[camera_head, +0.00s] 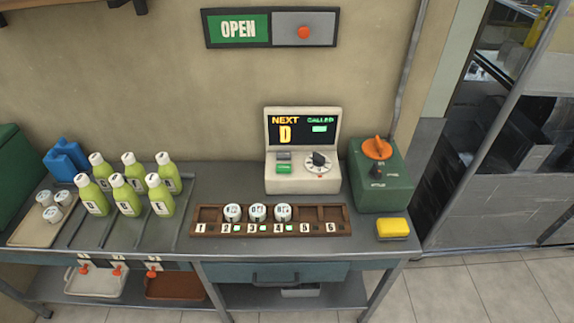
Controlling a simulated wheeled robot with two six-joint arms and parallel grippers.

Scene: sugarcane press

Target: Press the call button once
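A cream console (302,183) stands on the counter against the wall. Its dark screen (302,130) reads "NEXT D" in yellow and "CALLED" in green, with a green bar under that word. Below the screen are a green button (284,169), a small grey part (284,156) above it, and a dial with a dark knob (319,159). No label marks which control is the call button. Neither of my grippers is in view, and nothing touches the console.
A wooden numbered rack (340,222) holding three white round pieces lies in front of the console. A green box with an orange knob (377,148) and a yellow sponge (393,228) are right. Several green bottles (126,196) stand left. An OPEN sign (238,28) hangs above.

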